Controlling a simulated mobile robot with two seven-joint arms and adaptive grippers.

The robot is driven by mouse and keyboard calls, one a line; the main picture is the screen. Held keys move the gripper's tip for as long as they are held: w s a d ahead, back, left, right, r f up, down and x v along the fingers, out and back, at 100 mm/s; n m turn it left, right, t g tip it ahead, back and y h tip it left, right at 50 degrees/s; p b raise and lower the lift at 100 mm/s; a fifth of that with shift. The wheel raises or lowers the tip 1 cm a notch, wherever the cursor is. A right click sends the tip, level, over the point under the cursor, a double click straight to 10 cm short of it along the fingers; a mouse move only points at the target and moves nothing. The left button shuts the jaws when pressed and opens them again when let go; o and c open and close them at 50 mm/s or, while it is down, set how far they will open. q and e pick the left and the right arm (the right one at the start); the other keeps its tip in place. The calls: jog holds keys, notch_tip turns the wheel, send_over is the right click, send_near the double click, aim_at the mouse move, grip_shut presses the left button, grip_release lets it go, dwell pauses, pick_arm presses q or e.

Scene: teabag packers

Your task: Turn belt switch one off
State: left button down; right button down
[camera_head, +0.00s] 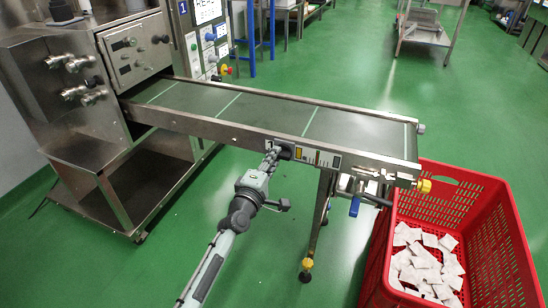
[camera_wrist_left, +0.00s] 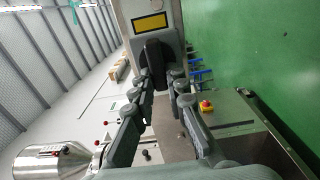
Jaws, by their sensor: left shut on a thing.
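The belt switch (camera_wrist_left: 153,56) is a black rotary knob on a grey box under a yellow label (camera_wrist_left: 150,22) in the wrist view. In the head view the switch sits on the side rail of the conveyor (camera_head: 215,127), where a dark box (camera_head: 285,149) shows. My left gripper (camera_head: 271,158) reaches it from the front left. In the wrist view the fingers of my left gripper (camera_wrist_left: 163,78) are closed on the knob, one on each side. The knob's exact turn is hard to tell. My right gripper is not in view.
A red crate (camera_head: 515,235) with several white teabag packets (camera_head: 425,262) stands at the belt's right end. A steel machine (camera_head: 85,135) and a control panel (camera_head: 207,45) stand at the left. Green floor lies open in front. The belt carries no packets.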

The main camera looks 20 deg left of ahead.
pick_arm(q)
jog(key=c, duration=1.5)
grip_release()
jog(key=shift+c, duration=0.2)
jog(key=s, duration=1.2)
jog(key=shift+a, duration=0.25)
